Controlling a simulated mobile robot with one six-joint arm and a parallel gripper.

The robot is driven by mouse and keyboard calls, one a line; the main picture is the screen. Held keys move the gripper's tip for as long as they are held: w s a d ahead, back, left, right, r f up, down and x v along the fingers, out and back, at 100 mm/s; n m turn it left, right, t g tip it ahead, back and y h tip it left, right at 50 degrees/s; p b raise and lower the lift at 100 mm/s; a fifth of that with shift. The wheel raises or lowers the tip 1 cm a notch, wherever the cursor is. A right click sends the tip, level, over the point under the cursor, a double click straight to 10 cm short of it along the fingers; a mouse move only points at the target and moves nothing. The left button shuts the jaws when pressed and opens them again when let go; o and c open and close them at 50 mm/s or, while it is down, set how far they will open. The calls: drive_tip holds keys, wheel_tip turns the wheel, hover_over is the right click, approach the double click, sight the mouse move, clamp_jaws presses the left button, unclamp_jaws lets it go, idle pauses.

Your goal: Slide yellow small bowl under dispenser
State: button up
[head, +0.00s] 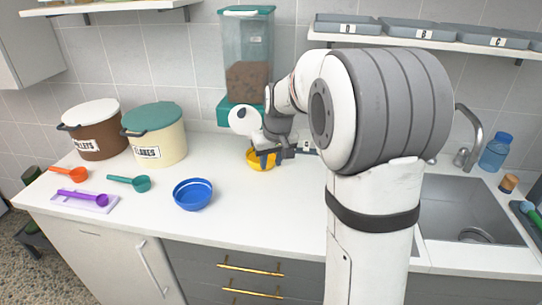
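The small yellow bowl (257,162) stands on the white counter at the foot of the dispenser, just in front of its base. The dispenser (247,55) is a clear bin with a teal lid and brown kibble, on a teal base against the tiled wall. My gripper (273,159) is at the right side of the bowl, reaching down to its rim. The fingers are small and partly hidden by the wrist, so I cannot tell whether they grip the rim or only touch it. My arm hides part of the counter to the right.
A blue bowl (193,194) stands front left of the yellow one. Green (141,183), orange (80,174) and purple (101,199) scoops lie farther left. Cream (155,138) and brown (93,135) tubs stand behind. A sink (470,205) is right. Counter between the bowls is clear.

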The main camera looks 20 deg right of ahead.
drive_tip(key=s+a, duration=0.2)
drive_tip(key=s, duration=1.1)
drive_tip(key=s+a+m, duration=0.1)
drive_tip(key=s, duration=1.3)
drive_tip(key=shift+s+a, duration=0.3)
drive_tip(key=shift+a, duration=0.1)
drive_tip(key=shift+r, duration=0.15)
